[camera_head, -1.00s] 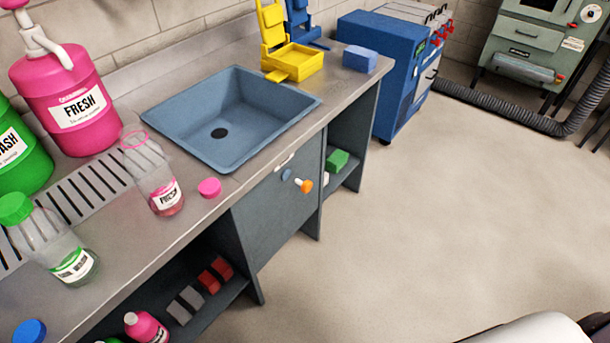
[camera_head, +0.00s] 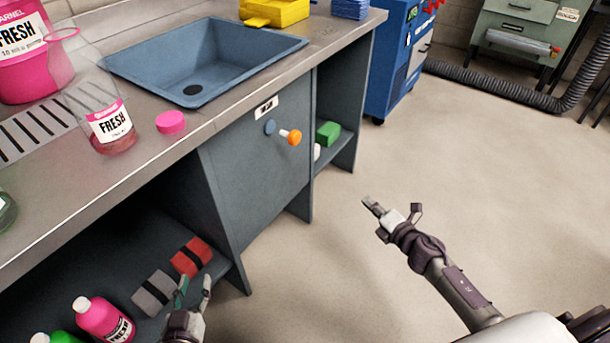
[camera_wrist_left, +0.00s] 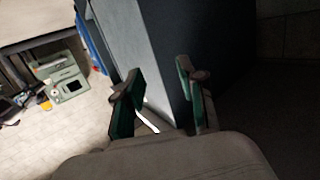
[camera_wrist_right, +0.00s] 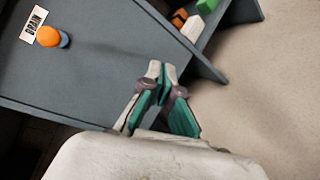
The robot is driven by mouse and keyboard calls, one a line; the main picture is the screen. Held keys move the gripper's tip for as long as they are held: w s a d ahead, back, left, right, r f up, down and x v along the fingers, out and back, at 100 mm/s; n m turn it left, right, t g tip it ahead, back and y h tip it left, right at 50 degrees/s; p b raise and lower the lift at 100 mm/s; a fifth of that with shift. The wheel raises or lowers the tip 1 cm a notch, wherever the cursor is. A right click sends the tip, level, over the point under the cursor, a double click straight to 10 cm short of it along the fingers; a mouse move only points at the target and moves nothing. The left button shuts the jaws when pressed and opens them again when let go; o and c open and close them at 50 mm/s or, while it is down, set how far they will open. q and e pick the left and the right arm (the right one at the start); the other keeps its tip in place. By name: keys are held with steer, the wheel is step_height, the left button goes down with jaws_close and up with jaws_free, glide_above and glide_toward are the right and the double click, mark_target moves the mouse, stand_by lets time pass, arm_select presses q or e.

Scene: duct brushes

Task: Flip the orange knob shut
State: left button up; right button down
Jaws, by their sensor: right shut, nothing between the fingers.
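The orange knob (camera_head: 294,137) sticks out on a short white stem from a blue round mount on the grey cabinet front, below the sink. A white label is just above it. The knob also shows at the upper left of the right wrist view (camera_wrist_right: 48,37), beside a label reading "DRAIN". My right gripper (camera_head: 368,202) is shut and empty, out over the floor to the right of the knob and apart from it. Its closed fingertips (camera_wrist_right: 160,68) point toward the cabinet. My left gripper (camera_head: 194,286) is open and empty, low by the shelf, with its fingers apart in the left wrist view (camera_wrist_left: 155,85).
A green block (camera_head: 328,134) lies on the shelf right of the knob. The sink (camera_head: 205,60) is above. The floor (camera_head: 450,150) at right is clear.

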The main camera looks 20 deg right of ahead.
mark_target(297, 140)
arm_select(q)
steer(key=s+r+t+h+b, duration=0.1)
steer(key=r+t+b, duration=0.3)
steer(key=r, duration=0.6)
steer(key=s+r+t+h+b, duration=0.1)
steer(key=s+r+t+b, duration=0.2)
steer(key=r, duration=0.8)
steer(key=shift+s+a+t+b, duration=0.3)
steer(key=shift+s+t+b, duration=0.1)
steer(key=shift+s+b, duration=0.35)
arm_select(e)
steer(key=a+r+n+y, duration=0.3)
steer(key=r+n, duration=0.3)
steer(key=n, duration=0.2)
steer(key=w+a+r+n+y, duration=0.1)
steer(key=a+r+n+y, duration=0.3)
steer(key=r+n, duration=0.3)
steer(key=n, duration=0.2)
steer(key=shift+a+r+n+t, duration=0.2)
steer(key=shift+n+t, duration=0.1)
arm_select(q)
steer(key=shift+r, duration=0.1)
